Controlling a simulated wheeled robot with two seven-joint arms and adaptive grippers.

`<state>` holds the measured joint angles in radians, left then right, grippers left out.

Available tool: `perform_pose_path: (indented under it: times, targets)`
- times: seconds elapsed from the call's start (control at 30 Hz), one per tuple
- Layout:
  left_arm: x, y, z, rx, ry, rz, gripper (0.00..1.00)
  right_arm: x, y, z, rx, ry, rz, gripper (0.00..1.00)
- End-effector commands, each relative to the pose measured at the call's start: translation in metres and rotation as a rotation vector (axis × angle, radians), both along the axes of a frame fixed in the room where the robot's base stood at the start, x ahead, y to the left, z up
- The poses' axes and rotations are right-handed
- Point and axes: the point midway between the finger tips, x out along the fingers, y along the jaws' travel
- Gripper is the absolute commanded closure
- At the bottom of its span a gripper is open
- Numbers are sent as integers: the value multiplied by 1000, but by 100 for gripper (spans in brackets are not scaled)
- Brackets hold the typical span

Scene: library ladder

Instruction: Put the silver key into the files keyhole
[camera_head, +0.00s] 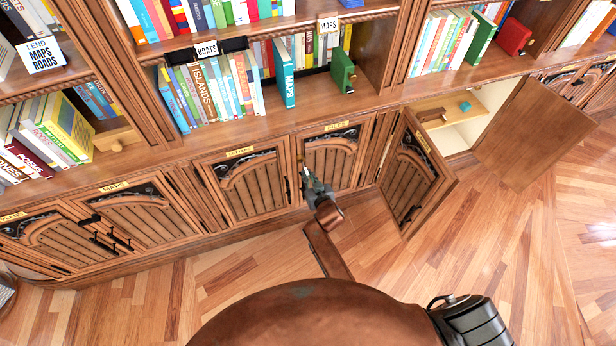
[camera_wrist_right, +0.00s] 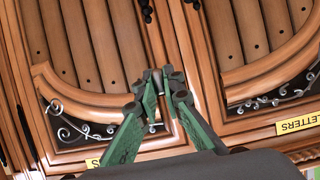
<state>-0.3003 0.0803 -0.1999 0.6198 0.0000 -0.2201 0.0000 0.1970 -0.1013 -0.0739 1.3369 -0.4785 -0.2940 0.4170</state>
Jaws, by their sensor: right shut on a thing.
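The files door (camera_head: 326,165) is a shut carved cabinet door, with its FILES label (camera_head: 336,126) above the dark scrollwork. My right gripper (camera_head: 306,171) is at the left edge of this door, close to the post beside the letters door. In the right wrist view its green fingers (camera_wrist_right: 164,78) are nearly together on something small, taken as the silver key, which the fingertips mostly hide. A small brassy spot (camera_head: 300,158) shows just above the gripper; I cannot tell whether it is the keyhole. Whether the key touches the door is not clear. My left gripper is out of view.
The letters door (camera_head: 247,185) is shut left of the files door. An open carved door (camera_head: 416,172) juts out on the right, and a plain door (camera_head: 535,135) stands open beyond it. Bookshelves rise above the counter ledge. The wooden floor (camera_head: 415,275) in front is clear.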

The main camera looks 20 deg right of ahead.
Motion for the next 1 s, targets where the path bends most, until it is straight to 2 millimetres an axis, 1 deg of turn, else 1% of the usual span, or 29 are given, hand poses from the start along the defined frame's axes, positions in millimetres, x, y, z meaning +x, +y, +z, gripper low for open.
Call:
perform_pose_path:
  times: [1.0]
  targets:
    - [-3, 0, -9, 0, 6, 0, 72, 24, 1, -1, -1, 1, 0, 100]
